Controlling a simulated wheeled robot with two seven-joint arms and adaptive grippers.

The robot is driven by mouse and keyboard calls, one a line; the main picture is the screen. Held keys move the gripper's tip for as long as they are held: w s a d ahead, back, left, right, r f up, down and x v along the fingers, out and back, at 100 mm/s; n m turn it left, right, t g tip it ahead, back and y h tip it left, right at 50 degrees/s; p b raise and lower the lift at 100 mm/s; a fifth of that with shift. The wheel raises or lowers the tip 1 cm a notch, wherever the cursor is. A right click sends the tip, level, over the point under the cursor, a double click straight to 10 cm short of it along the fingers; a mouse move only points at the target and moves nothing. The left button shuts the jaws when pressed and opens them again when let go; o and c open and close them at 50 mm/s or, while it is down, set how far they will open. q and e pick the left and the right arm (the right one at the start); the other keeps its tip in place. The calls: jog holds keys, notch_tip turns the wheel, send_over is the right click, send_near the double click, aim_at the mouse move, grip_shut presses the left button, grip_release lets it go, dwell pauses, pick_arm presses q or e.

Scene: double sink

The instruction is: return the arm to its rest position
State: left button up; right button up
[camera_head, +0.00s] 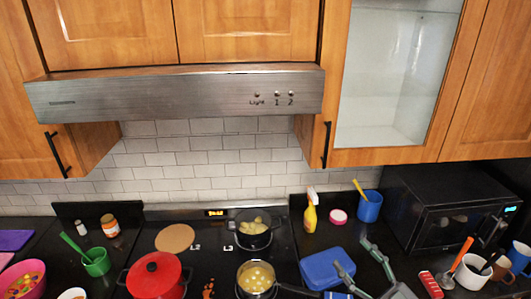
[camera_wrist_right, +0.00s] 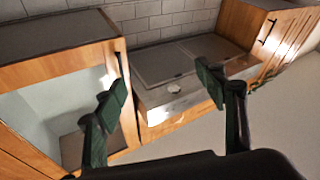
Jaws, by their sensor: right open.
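My right gripper (camera_head: 354,256) shows at the lower right of the head view, in front of the counter. Its two grey-green fingers point up and left and stand apart, with nothing between them. In the right wrist view the open gripper (camera_wrist_right: 160,84) has one finger at each side, also with nothing between them. That view looks up at the wall cabinets and the range hood (camera_wrist_right: 182,108). My left gripper is in neither view.
The blue container (camera_head: 325,268) appears right beside the right fingers; I cannot tell the gap. A red pot (camera_head: 156,275), a pot of yellow food (camera_head: 256,277) and a black microwave (camera_head: 450,212) stand around. The hood (camera_head: 180,97) hangs above the stove.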

jog(key=d+f+m+t+h, duration=0.1)
jog(key=d+f+m+h, duration=0.95)
jog(key=d+h, duration=0.3)
jog(key=s+d+f+m+g+h, duration=0.1)
jog(key=s+d+f+g, duration=0.25)
jog(key=f, duration=0.45)
jog(key=s+d+f+m+g+h, duration=0.1)
jog(key=s+d+f+g+h, duration=0.2)
jog(key=f, duration=0.5)
jog(key=s+a+f+n+g+y, duration=0.15)
jog(key=s+a+f+g, duration=0.25)
jog(key=s+f, duration=0.5)
jog(key=s+a+f+n+g+y, duration=0.1)
jog(key=s+a+f+g+y, duration=0.2)
jog(key=s+a+f+g, duration=0.55)
jog(key=s+d+f+t+b, duration=0.1)
jog(key=s+f, duration=0.1)
jog(key=f, duration=1.3)
jog(key=s+d+f+t+b, duration=0.1)
jog(key=s+d+f+t, duration=0.15)
jog(key=f, duration=1.35)
jog(key=s+f+n+g+b, duration=0.1)
jog(key=s+f+g, duration=0.1)
jog(key=s+f, duration=1.5)
jog(key=shift+s+a+f+y+b, duration=0.3)
jog(key=shift+s+a+f+b, duration=0.1)
jog(key=shift+s, duration=0.1)
